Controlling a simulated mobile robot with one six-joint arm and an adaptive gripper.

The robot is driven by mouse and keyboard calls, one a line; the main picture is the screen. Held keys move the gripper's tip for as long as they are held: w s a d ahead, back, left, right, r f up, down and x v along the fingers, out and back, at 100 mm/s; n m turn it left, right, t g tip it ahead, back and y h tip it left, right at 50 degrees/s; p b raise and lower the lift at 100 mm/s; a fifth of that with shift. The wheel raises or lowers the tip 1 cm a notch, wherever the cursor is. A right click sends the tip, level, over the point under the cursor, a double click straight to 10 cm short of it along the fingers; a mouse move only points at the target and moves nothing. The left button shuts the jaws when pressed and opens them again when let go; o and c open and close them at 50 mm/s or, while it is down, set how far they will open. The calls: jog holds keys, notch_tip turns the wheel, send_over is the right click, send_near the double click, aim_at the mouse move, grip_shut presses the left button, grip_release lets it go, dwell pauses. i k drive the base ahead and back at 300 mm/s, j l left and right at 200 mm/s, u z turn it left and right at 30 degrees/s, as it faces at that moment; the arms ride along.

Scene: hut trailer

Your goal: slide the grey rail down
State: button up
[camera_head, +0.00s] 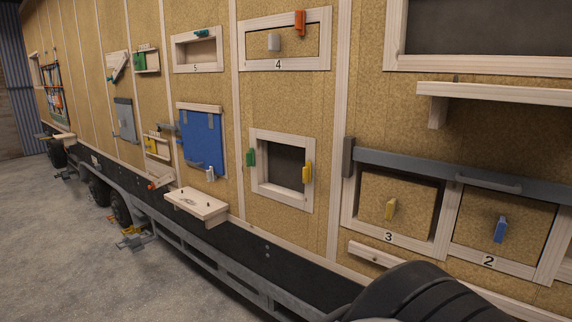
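The grey rail (420,168) runs along the top edge of the wooden frame of the cupboards numbered 3 and 2, on the right side of the wall. It carries a grey bar handle (487,183). Its right end runs out of the picture. A dark grey upright block (348,157) stands at its left end. Below the rail are door 3 (380,212) with a yellow knob and door 2 (520,222) with a blue knob. My gripper is not in view.
A wooden shelf (500,93) juts out above the rail. A small wooden ledge (372,253) sits below door 3. A wooden tray (197,203) juts out farther left. A black rounded shape at the bottom right hides part of the lower wall. Concrete floor (90,240) is clear at left.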

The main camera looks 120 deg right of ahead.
aim_at(549, 191)
jog(key=z, duration=5.35)
